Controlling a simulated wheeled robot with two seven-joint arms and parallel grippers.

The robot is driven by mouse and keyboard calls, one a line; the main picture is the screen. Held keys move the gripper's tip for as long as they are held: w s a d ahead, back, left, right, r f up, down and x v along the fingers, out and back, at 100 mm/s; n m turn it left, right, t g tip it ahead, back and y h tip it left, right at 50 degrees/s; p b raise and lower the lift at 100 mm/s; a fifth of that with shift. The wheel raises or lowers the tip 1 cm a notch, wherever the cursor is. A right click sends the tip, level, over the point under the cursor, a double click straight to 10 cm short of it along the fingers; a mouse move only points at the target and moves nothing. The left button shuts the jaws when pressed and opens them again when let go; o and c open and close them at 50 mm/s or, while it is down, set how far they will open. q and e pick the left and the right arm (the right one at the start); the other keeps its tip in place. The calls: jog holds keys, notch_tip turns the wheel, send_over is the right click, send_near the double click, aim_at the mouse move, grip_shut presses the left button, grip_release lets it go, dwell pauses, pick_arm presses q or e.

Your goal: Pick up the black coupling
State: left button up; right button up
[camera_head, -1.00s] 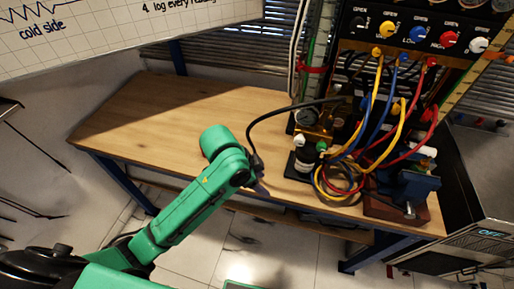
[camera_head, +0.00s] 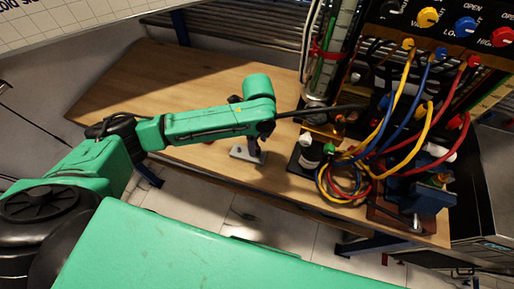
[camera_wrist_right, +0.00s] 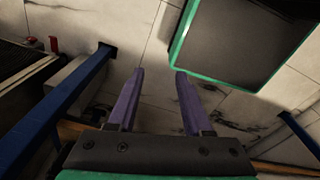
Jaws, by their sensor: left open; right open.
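In the head view a black hose (camera_head: 325,111) runs left from the rig and passes behind my left wrist. The black coupling cannot be made out clearly; the hose's left end is hidden by my arm. Under the wrist, a small grey plate (camera_head: 241,154) with a dark upright part sits on the wooden table (camera_head: 130,108). My left gripper (camera_head: 250,143) is over this spot, mostly hidden by its wrist, open; no grip on the coupling shows. In the right wrist view my right gripper (camera_wrist_right: 158,80) is open and empty, with purple fingers apart above the floor.
The rig (camera_head: 425,40) with coloured knobs and yellow, blue and red cables (camera_head: 385,140) stands right of my left wrist. A white-capped bottle (camera_head: 308,153) and a blue vise (camera_head: 425,192) are beside it. The table's left part is clear. A blue table leg (camera_wrist_right: 65,95) shows in the right wrist view.

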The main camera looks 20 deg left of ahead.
aim_at(257, 146)
pick_arm(q)
jog(key=f, duration=0.1)
jog(key=f+p, duration=0.1)
jog(key=f, duration=0.2)
jog(key=shift+w+a+f, duration=0.25)
jog(key=shift+f, duration=0.15)
jog(key=shift+s+f, duration=0.1)
jog(key=shift+f, duration=0.15)
grip_shut()
